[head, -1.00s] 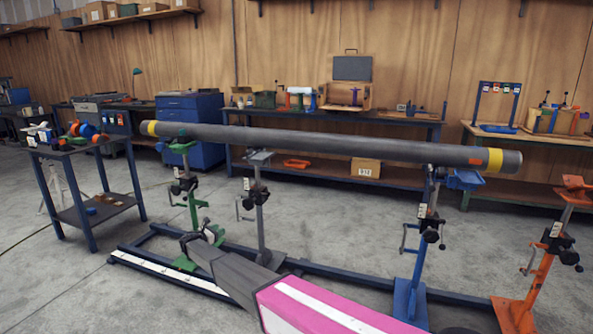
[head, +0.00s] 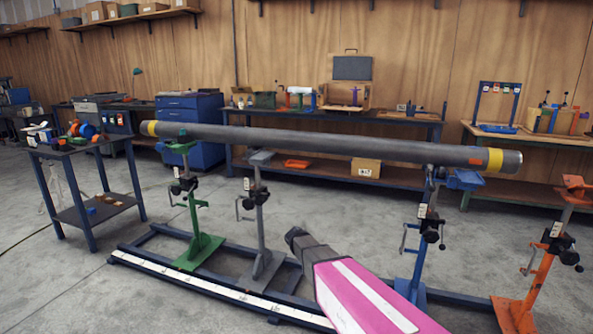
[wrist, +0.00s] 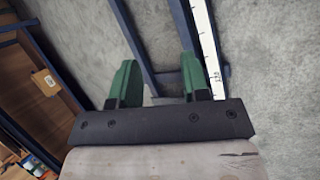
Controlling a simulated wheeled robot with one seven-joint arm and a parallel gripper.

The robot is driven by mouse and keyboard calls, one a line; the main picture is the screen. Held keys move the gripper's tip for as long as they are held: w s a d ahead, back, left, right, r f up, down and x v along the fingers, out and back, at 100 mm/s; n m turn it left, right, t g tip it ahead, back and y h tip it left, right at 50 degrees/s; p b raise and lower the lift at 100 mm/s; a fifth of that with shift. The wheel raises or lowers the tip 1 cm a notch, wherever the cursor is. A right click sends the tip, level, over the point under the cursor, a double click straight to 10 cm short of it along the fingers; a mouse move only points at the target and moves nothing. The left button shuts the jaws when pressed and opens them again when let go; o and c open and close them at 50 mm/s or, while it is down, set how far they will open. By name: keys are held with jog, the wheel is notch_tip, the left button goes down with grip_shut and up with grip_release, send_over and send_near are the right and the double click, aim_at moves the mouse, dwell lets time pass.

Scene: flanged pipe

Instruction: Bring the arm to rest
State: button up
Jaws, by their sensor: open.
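In the wrist view my gripper (wrist: 158,82) is open, its two green fingers apart with only floor and blue rail between them. The head view shows my pink and dark grey arm (head: 345,285) reaching up from the bottom edge; I cannot make out the fingers there. The arm's dark end lies in front of the rail, below the pipe and right of the grey stand.
A green stand (head: 190,210), a grey stand (head: 260,215) and a blue stand (head: 418,245) stand under the pipe. An orange stand (head: 545,255) is at the right. A small table (head: 75,150) holds parts at left. Benches line the wall. Floor at front left is clear.

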jog(key=s+d+r+m+y, duration=0.1)
jog(key=s+d+m+y, duration=0.1)
jog(key=s, duration=0.5)
jog(key=s+d+r+m+g+y, duration=0.1)
jog(key=s+d+r+m+y, duration=0.1)
jog(key=s+d+m, duration=0.3)
jog(key=s+d+r+m+g+y, duration=0.1)
jog(key=s+d+m+y, duration=0.1)
jog(key=s, duration=0.7)
jog(key=shift+s+d+r+m, duration=0.25)
jog(key=shift+s+d+m, duration=0.05)
jog(key=shift+d+m, duration=0.45)
